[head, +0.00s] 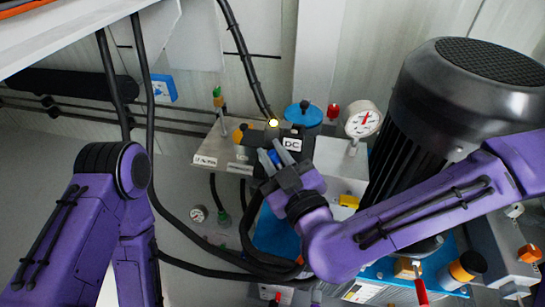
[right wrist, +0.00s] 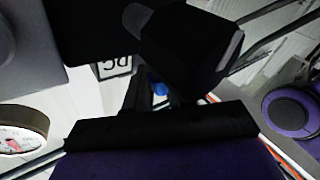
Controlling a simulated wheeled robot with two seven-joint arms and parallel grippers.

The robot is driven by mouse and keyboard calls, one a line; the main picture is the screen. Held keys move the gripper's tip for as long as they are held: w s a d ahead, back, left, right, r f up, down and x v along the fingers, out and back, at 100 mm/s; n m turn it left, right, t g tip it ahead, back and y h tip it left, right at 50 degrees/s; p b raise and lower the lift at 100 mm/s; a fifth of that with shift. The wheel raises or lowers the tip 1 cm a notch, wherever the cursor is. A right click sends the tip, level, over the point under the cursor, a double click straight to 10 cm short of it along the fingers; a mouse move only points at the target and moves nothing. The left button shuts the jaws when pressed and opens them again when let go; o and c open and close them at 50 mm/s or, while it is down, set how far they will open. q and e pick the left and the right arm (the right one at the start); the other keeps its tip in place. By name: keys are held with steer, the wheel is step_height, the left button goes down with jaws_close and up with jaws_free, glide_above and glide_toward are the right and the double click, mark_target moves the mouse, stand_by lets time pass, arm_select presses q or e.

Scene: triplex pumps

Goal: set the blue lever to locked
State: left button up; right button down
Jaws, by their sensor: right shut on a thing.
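The blue lever (head: 275,158) shows as a small blue piece between the fingers of my right gripper (head: 272,160), in front of the dark valve block with the "DC" label. My right gripper is shut on it and hides most of it, so its exact angle cannot be told. In the right wrist view a bit of the blue lever (right wrist: 157,88) shows past the dark gripper body, near the "DC" label (right wrist: 115,66). My left arm comes in at the left of the head view, but its gripper is out of view.
A big black motor (head: 480,85) stands right of the valve block. A pressure gauge (head: 363,119), a blue-capped cylinder (head: 304,114) and a red knob (head: 333,110) are close by. Black hoses (head: 190,235) run below and to the left. Bare floor shows at the lower left.

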steer(key=m+b, duration=0.1)
steer(key=d+m+t+b, duration=0.1)
steer(key=b, duration=0.1)
steer(key=shift+s+d+m+t+b, duration=0.15)
steer(key=shift+d+m+t+b, duration=0.1)
steer(key=shift+m+t+b, duration=0.05)
steer(key=shift+s+d+r+m+t+b, duration=0.1)
steer(key=shift+d+m+t+b, duration=0.2)
steer(key=shift+m, duration=0.2)
steer(key=shift+d+r+m+t+b, duration=0.1)
steer(key=shift+d+m+t+b, duration=0.15)
steer(key=shift+m, duration=0.25)
arm_select(q)
steer(key=shift+m+g+h, duration=0.3)
steer(key=shift+g, duration=0.1)
steer(key=shift+s+d+f+b, duration=0.1)
steer(key=shift+s+f, duration=0.05)
steer(key=shift+f, duration=0.8)
steer(key=shift+s+d+f+b, duration=0.1)
steer(key=shift+s+f+b, duration=0.1)
steer(key=shift+f, duration=0.8)
steer(key=shift+s+d+f+b, duration=0.1)
steer(key=shift+s+f, duration=0.05)
steer(key=shift+f, duration=0.8)
arm_select(e)
steer(key=shift+d+r+m+t, duration=0.1)
steer(key=shift+d+m+t, duration=0.2)
steer(key=shift+m+t, duration=0.45)
